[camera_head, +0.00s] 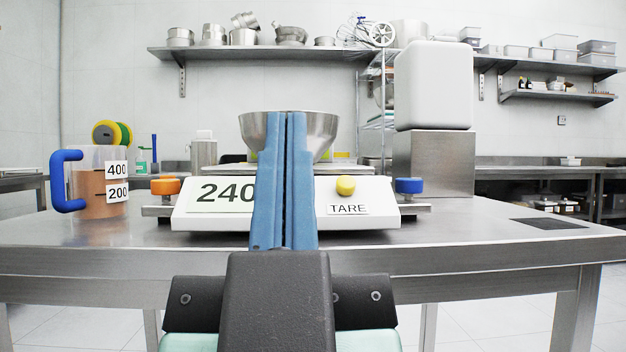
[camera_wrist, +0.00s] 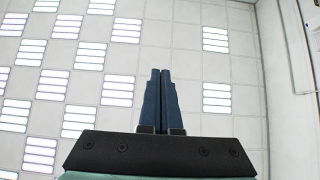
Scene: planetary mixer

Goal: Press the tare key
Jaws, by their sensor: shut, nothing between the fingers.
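A white scale (camera_head: 377,211) stands on the steel table. Its display (camera_head: 222,194) reads 240, with its right end behind my gripper. A yellow round key (camera_head: 345,185) sits on the scale front above a TARE label (camera_head: 347,209). A steel bowl (camera_head: 322,132) rests on the scale, partly hidden. My gripper (camera_head: 290,114), with blue fingers, is shut and empty. In the head view it stands upright in front of the scale, left of the yellow key. The wrist view shows the shut fingers (camera_wrist: 161,72) against the ceiling, with no scale in sight.
A measuring jug (camera_head: 98,182) with a blue handle and brown contents stands at the left. An orange knob (camera_head: 165,186) and a blue knob (camera_head: 409,186) flank the scale. A steel block (camera_head: 433,163) with a white rounded body (camera_head: 433,85) stands behind right.

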